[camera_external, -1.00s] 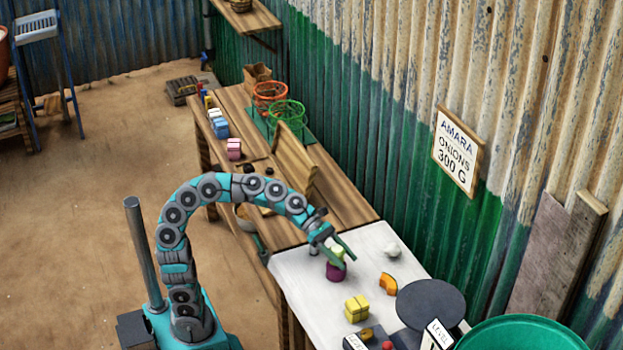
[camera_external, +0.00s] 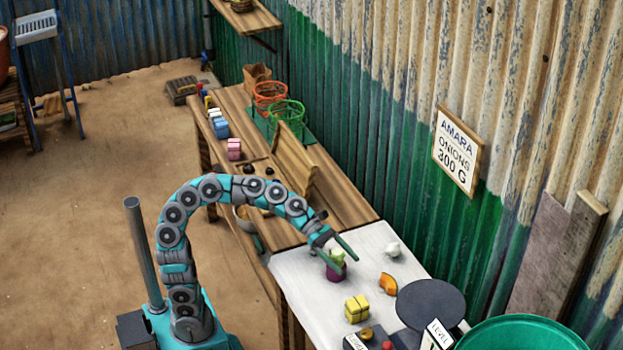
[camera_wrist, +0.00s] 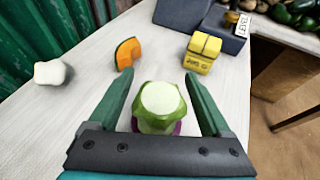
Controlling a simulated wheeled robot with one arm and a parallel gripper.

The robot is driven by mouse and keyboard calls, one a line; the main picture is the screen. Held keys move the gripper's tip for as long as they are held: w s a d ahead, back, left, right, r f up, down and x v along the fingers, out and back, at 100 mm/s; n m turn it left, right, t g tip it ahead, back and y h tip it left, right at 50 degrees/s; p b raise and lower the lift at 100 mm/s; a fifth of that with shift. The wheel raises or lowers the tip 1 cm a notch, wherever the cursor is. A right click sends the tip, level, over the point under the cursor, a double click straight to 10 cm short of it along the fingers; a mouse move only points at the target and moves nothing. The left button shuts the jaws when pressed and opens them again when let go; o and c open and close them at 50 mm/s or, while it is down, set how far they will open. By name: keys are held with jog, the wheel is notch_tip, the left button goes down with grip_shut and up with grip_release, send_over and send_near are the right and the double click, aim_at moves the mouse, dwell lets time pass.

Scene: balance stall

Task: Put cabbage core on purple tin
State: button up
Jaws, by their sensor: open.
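The cabbage core (camera_wrist: 160,101), pale green with a white cut top, sits upright on the purple tin (camera_wrist: 178,128), whose edge shows beneath it in the wrist view. In the external view, the purple tin (camera_external: 334,273) stands on the white tabletop, and the cabbage core (camera_external: 337,256) on it is partly covered by a finger. My gripper (camera_external: 347,260) is open around the core. In the wrist view, my gripper (camera_wrist: 160,77) has one finger on each side of the core, with visible gaps.
A white lump (camera_external: 393,249), an orange wedge (camera_external: 388,284) and a yellow block bundle (camera_external: 357,309) lie on the white table (camera_external: 302,285). A dark round plate (camera_external: 430,304) stands at right. A wooden board (camera_external: 295,160) stands on the bench behind.

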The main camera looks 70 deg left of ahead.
aim_at(336, 252)
jog(key=v, duration=0.6)
jog(key=shift+s+a+r+p, duration=0.1)
jog(key=shift+a+r+p, duration=0.15)
jog(key=shift+p, duration=0.1)
jog(key=shift+s+a+r, duration=0.15)
jog(key=shift+s+a, duration=0.1)
jog(key=shift+a, duration=0.15)
